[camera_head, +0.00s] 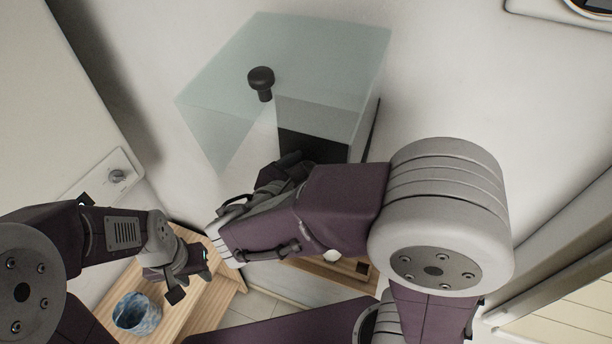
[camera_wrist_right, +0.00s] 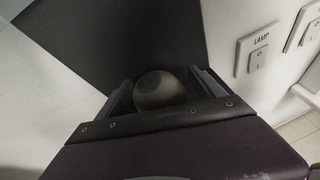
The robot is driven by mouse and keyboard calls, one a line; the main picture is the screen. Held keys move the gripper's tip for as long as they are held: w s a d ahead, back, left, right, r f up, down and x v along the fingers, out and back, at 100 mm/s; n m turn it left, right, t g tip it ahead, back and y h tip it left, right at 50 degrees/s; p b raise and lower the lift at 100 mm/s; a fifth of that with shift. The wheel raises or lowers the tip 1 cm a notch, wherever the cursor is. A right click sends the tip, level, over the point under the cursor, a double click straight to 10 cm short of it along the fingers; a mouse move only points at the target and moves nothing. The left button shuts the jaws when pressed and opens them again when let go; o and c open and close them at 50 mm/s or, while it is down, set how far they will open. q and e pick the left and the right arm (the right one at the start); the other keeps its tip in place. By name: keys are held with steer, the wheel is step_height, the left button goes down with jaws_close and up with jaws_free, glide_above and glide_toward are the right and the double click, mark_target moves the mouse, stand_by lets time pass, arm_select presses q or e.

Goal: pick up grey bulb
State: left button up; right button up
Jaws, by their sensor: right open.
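A round dark grey bulb (camera_wrist_right: 158,90) shows in the right wrist view, between the two spread fingers of my right gripper (camera_wrist_right: 165,82). The fingers stand on either side of it with a gap visible; I cannot tell whether either touches it. In the head view my right arm reaches to a dark opening below a glass-sided box, and its fingers are largely hidden there. The bulb cannot be made out in the head view. My left gripper (camera_head: 190,276) is open and empty at the lower left, near a blue marbled cup.
The translucent box (camera_head: 330,60) with a black knob (camera_head: 261,78) is on the white wall. The blue cup (camera_head: 137,313) stands on the wooden bench (camera_head: 215,300). A LAMP switch (camera_wrist_right: 257,50) is on the wall right of my right gripper.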

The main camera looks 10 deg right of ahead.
steer(key=shift+w+d+f, duration=0.1)
steer(key=shift+w+d, duration=0.1)
steer(key=shift+d, duration=0.05)
steer(key=shift+c, duration=1.2)
steer(key=c, duration=1.2)
steer(key=shift+a, duration=0.1)
